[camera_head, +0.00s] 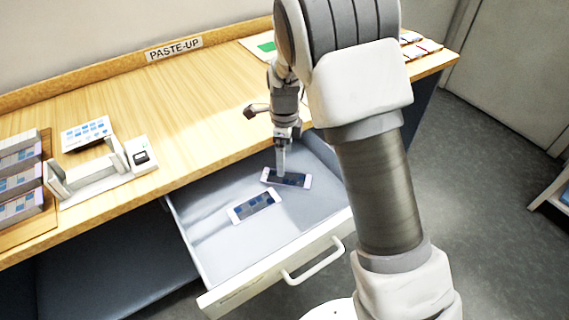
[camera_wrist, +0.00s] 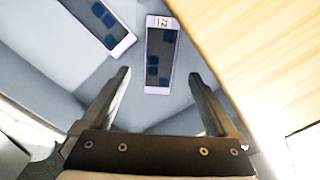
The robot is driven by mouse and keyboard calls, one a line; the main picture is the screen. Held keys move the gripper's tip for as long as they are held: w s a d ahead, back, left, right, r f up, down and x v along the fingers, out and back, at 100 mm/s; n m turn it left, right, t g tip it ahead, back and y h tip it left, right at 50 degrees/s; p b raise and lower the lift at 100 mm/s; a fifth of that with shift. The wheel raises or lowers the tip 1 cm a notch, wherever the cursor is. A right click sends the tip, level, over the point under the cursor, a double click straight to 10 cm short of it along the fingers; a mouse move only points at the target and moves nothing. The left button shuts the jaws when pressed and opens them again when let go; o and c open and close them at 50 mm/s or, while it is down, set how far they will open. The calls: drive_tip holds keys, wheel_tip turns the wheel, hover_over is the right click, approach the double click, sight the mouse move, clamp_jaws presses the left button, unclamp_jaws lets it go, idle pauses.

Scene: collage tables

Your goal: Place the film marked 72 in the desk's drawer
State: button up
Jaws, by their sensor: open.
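The desk drawer (camera_head: 222,246) is pulled open below the desktop, and two film strips lie flat in it. One film with a white number label (camera_wrist: 160,62) is between and just beyond my fingertips in the wrist view; its label is upside down and small, and looks like 72. In the head view this film (camera_head: 298,181) lies near the drawer's back right. The second film (camera_head: 253,206) lies to its left and nearer the front; it also shows in the wrist view (camera_wrist: 92,18), its number not visible. My gripper (camera_head: 281,172) is open and empty, pointing down at the numbered film.
The wooden desktop (camera_head: 190,115) borders the drawer behind. On it are a white tape-like device (camera_head: 100,172), a sheet of blue squares (camera_head: 86,134) and a rack of film stacks (camera_head: 20,180) at left. The drawer's front left floor is clear.

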drive_tip(key=s+d+r+n+t+y+p, duration=0.1)
drive_tip(key=s+d+r+n, duration=0.35)
drive_tip(key=r, duration=0.55)
drive_tip(key=s+d+r+n+t, duration=0.1)
drive_tip(key=s+d+r+n, duration=0.35)
drive_tip(key=r, duration=0.55)
drive_tip(key=s+d+r+n+t, duration=0.1)
drive_tip(key=s+d+r+n, duration=0.1)
drive_tip(key=s+n, duration=0.3)
drive_tip(key=s+d+r+n+t+h, duration=0.1)
drive_tip(key=s+d+r+n+t, duration=0.1)
drive_tip(key=s+n, duration=0.4)
drive_tip(key=s+d, duration=0.1)
drive_tip(key=s, duration=0.4)
drive_tip(key=shift+d+r+t, duration=0.3)
drive_tip(key=shift+d, duration=0.1)
wheel_tip(320, 180, up, 15)
drive_tip(key=p, duration=1.5)
